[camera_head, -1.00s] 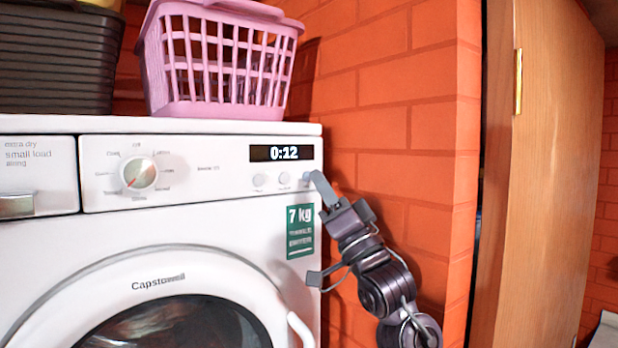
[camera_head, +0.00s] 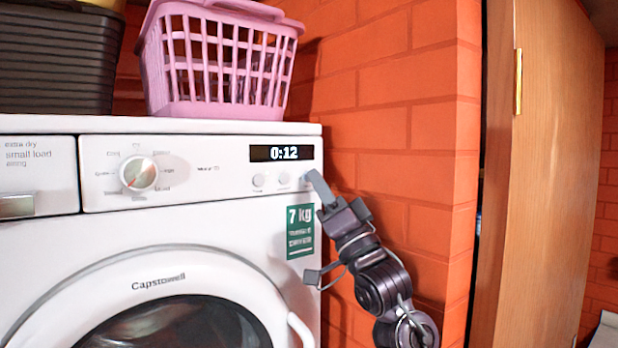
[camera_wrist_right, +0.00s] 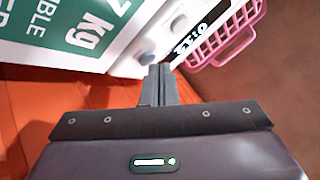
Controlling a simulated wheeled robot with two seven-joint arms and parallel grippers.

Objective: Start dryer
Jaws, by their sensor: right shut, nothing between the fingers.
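The white dryer (camera_head: 230,225) fills the left and middle of the head view, with its round door at the bottom. Its panel carries a dial (camera_head: 138,173), a lit display (camera_head: 281,153) reading 0:12 and a row of small round buttons (camera_head: 259,180) under the display. My right gripper (camera_head: 310,174) is shut and empty, its tips at the rightmost button, mostly covering it. Whether the tips touch the button I cannot tell. In the right wrist view the closed fingers (camera_wrist_right: 158,72) point at the panel near the buttons (camera_wrist_right: 180,23). My left gripper is out of view.
A pink basket (camera_head: 215,106) and a dark ribbed crate (camera_head: 55,75) stand on top of the dryer. An orange brick wall (camera_head: 400,90) is close on the right, with a wooden door (camera_head: 550,170) beyond it. A door handle (camera_head: 300,328) juts at lower right of the dryer door.

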